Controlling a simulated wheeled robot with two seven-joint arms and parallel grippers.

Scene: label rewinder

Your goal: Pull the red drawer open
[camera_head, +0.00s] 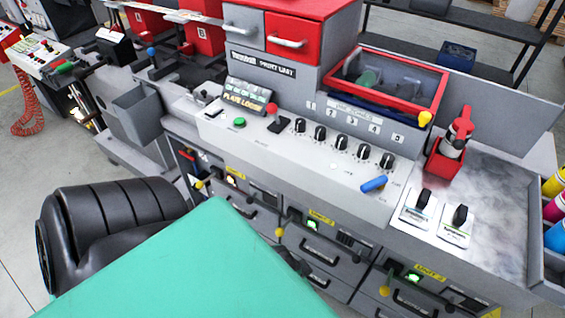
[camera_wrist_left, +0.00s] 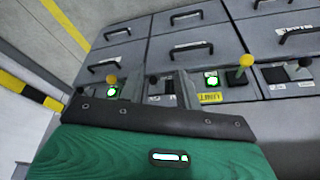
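The red drawer (camera_head: 293,37) is in the upper middle of the head view, in the top of the print unit. It has a silver bar handle (camera_head: 287,42) and looks shut, its front about level with the grey drawer (camera_head: 243,29) on its left. Neither gripper's fingers show in the head view. My black and teal arm parts fill its lower left, well below and in front of the red drawer. The left wrist view shows no fingers and no red drawer; it faces grey drawers with black handles (camera_wrist_left: 190,48).
A red-framed clear cover (camera_head: 387,82) stands right of the red drawer. Below is a sloped panel with black knobs (camera_head: 341,142) and a blue lever (camera_head: 374,184). A red bottle holder (camera_head: 445,156) stands at right. Yellow levers (camera_wrist_left: 246,61) stick out from the lower cabinet.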

